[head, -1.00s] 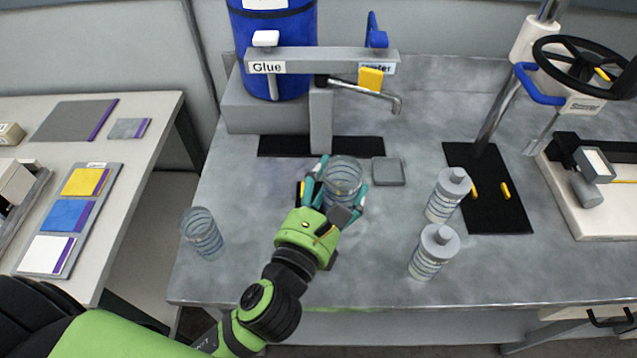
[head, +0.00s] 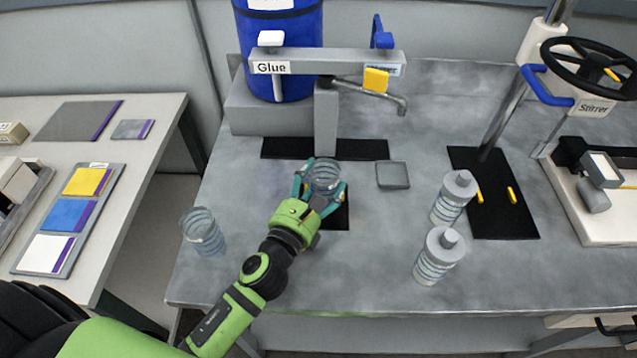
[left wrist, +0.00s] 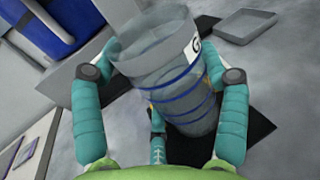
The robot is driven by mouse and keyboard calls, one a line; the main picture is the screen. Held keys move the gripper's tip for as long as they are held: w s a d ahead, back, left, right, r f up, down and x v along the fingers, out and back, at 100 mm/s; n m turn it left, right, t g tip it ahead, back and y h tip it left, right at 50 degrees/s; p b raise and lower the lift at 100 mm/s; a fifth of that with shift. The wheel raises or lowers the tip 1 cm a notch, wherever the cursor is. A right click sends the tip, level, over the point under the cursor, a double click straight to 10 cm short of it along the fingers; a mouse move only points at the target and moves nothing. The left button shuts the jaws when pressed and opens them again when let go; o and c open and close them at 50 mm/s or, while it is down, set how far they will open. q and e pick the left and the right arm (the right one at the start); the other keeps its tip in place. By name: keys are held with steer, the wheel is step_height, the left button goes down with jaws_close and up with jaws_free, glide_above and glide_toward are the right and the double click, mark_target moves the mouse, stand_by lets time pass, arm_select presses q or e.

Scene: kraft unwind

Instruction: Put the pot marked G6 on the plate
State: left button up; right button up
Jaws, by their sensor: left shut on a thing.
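My left gripper (head: 322,185) is shut around a clear ribbed pot (head: 325,172), with its teal fingers on either side. In the left wrist view the pot (left wrist: 172,75) has blue rings and a white label showing a "G"; the rest of the label is turned out of sight. My right gripper is not in view.
A grey square dish (head: 393,175) lies right of the pot. Another clear pot (head: 203,232) stands at the left edge. Two lidded bottles (head: 453,197) stand at the right. The glue dispenser (head: 325,62) overhangs behind; the stirrer (head: 590,108) is far right.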

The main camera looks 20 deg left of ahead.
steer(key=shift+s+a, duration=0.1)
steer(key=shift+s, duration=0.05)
arm_select(q)
steer(key=shift+f, duration=0.2)
steer(key=o, duration=1.2)
steer(key=shift+r, duration=0.1)
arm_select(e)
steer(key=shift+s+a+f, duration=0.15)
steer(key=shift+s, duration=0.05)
arm_select(q)
steer(key=shift+r, duration=0.2)
steer(key=s+b, duration=0.1)
steer(key=s, duration=0.2)
steer(key=s+a+b, duration=0.1)
steer(key=s, duration=0.3)
steer(key=s+b, duration=0.2)
steer(key=s, duration=0.2)
steer(key=shift+a+f, duration=0.15)
steer(key=shift+f, duration=0.05)
steer(key=shift+s+a+r, duration=0.1)
steer(key=shift+s+r, duration=0.1)
steer(key=shift+s, duration=0.3)
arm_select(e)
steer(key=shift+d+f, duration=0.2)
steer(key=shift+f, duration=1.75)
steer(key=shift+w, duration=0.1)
